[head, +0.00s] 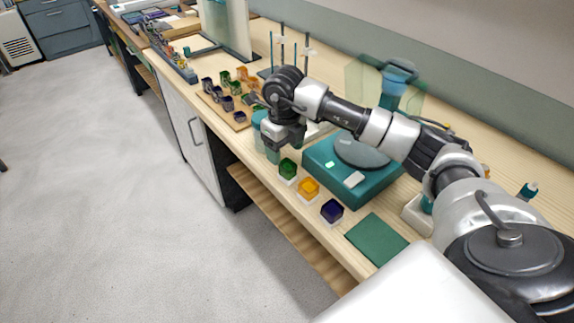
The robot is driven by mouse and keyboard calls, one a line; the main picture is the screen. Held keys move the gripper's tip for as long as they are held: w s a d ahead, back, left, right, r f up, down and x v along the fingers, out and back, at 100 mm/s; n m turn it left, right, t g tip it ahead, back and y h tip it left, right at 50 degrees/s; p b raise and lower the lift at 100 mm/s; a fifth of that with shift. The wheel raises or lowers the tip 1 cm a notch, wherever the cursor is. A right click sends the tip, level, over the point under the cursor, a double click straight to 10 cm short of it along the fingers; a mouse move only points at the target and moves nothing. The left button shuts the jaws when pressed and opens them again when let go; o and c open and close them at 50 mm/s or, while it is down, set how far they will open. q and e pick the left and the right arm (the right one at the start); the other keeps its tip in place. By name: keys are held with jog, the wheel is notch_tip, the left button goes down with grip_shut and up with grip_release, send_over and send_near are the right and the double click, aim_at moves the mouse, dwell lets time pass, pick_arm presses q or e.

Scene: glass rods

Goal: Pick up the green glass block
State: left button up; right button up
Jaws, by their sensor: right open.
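The green glass block (288,168) sits on a small white base near the front edge of the bench, left-most in a short row. An amber block (308,187) and a dark blue block (332,210) stand beside it on similar bases. My right arm reaches in from the right, over the teal device. Its gripper (282,147) points down, open and empty, just above and behind the green block, apart from it. The fingertips are small and partly lost against the teal things behind. My left gripper is out of view.
A teal device (322,171) with a round grey plate stands right behind the row. A green mat (376,239) lies to the right. A wooden board (235,119) with several coloured glass pieces is further left. Thin upright rods stand behind my arm.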

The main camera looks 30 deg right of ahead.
aim_at(288, 163)
notch_tip(288, 163, down, 2)
jog(key=shift+s+f, duration=0.1)
jog(key=shift+f, duration=0.4)
jog(key=shift+d+f+p, duration=0.15)
jog(key=shift+f+p, duration=0.2)
jog(key=f, duration=0.2)
jog(key=f+p, duration=0.1)
jog(key=shift+d+f, duration=0.25)
jog(key=shift+f, duration=0.45)
jog(key=c, duration=1.1)
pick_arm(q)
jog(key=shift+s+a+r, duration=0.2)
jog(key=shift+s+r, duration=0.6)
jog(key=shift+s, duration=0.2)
